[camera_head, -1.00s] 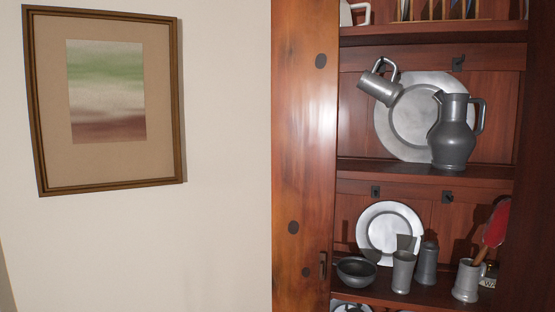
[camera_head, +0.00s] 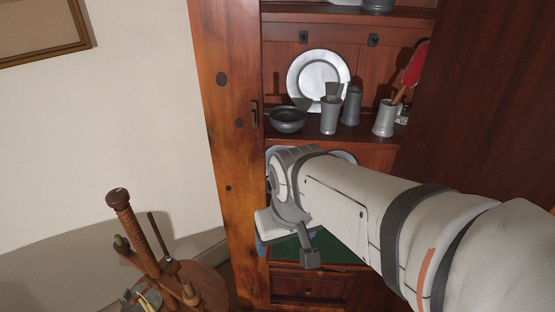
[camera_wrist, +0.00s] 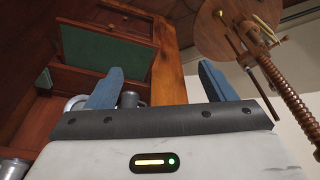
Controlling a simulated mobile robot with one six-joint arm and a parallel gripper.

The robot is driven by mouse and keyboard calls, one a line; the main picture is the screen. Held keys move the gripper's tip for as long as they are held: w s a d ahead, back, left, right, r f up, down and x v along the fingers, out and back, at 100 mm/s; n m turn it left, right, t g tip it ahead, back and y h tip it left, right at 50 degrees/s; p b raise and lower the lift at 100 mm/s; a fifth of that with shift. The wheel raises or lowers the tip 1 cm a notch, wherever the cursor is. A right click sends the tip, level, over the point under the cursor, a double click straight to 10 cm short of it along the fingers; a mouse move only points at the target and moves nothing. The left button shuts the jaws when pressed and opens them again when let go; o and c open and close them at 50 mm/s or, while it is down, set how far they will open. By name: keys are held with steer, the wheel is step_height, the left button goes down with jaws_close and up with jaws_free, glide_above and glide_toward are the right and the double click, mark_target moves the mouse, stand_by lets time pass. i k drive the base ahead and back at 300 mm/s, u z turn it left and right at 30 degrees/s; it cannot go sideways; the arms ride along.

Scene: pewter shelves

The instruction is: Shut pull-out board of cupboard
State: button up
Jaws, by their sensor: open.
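The cupboard (camera_head: 229,130) has a pull-out board (camera_head: 285,246) with a green top, partly behind my arm in the head view. Its green surface also shows in the wrist view (camera_wrist: 108,47), at upper left, and the board looks pulled out. My gripper (camera_wrist: 158,80) is open with nothing between its two blue fingers. In the wrist view the left finger overlaps the cupboard opening below the board, and the right finger is against the pale wall. In the head view my wrist hides most of the gripper; I cannot tell whether it touches the board.
A drawer (camera_head: 308,289) sits below the board. A wooden spindle stand (camera_head: 205,285) is at lower left, close to the cupboard; it also shows in the wrist view (camera_wrist: 238,28). Pewter mugs (camera_head: 331,116), a bowl (camera_head: 287,119) and a plate (camera_head: 303,64) stand on the shelf above.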

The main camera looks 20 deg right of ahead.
mark_target(335, 255)
steer(key=u, duration=0.05)
steer(key=k, duration=0.5)
steer(key=z, duration=1.6)
steer(key=k, duration=1.45)
steer(key=u, duration=0.9)
steer(key=i, duration=1)
steer(key=u, duration=0.05)
